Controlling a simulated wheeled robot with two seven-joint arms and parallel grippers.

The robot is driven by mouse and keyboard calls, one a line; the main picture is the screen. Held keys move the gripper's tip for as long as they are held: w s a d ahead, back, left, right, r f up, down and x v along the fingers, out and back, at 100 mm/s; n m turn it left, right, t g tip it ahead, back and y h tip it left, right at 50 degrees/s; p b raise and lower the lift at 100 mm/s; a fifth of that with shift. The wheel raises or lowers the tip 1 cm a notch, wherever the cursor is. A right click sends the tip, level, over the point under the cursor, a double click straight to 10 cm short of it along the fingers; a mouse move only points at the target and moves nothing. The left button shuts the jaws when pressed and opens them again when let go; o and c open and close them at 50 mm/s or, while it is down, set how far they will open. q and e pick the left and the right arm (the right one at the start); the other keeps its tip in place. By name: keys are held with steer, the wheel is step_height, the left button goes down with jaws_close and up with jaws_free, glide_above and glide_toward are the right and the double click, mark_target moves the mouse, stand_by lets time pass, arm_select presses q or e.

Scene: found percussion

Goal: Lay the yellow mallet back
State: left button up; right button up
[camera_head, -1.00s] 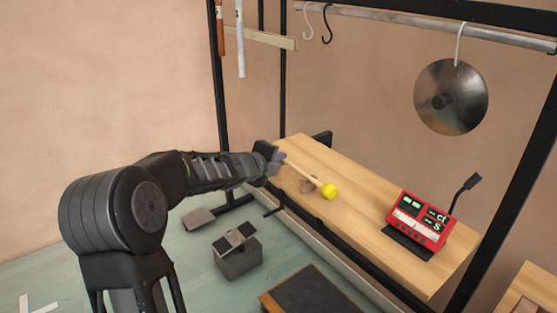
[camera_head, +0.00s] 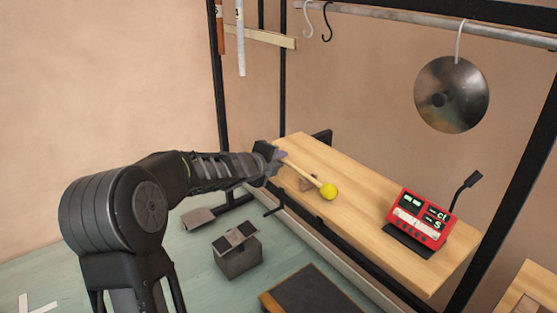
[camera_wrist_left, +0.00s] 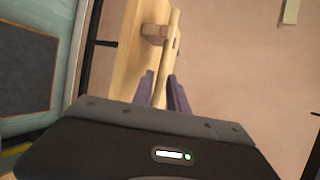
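The yellow mallet has a round yellow head (camera_head: 329,191) and a pale wooden handle (camera_head: 301,173). It lies tilted across a small wooden block (camera_head: 307,184) at the near left part of the wooden bench, its head toward the right. My left gripper (camera_head: 279,160) is at the handle's left end. In the left wrist view its two purple-grey fingers (camera_wrist_left: 163,90) stand apart on either side of the handle (camera_wrist_left: 172,35); whether one of them touches it is hard to tell. The block also shows there (camera_wrist_left: 154,33), beside the handle. My right gripper is in no view.
The wooden bench (camera_head: 370,190) carries a red device (camera_head: 418,217) with a lit display at its right. A metal disc (camera_head: 452,95) hangs from the rail above. A grey box (camera_head: 238,258) and a dark-topped board (camera_head: 310,293) are below. The bench middle is clear.

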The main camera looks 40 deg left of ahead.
arm_select(q)
steer(key=o, duration=0.3)
steer(key=shift+o, duration=0.2)
steer(key=p+v, duration=0.1)
steer(key=v, duration=0.7)
stand_by(0.9)
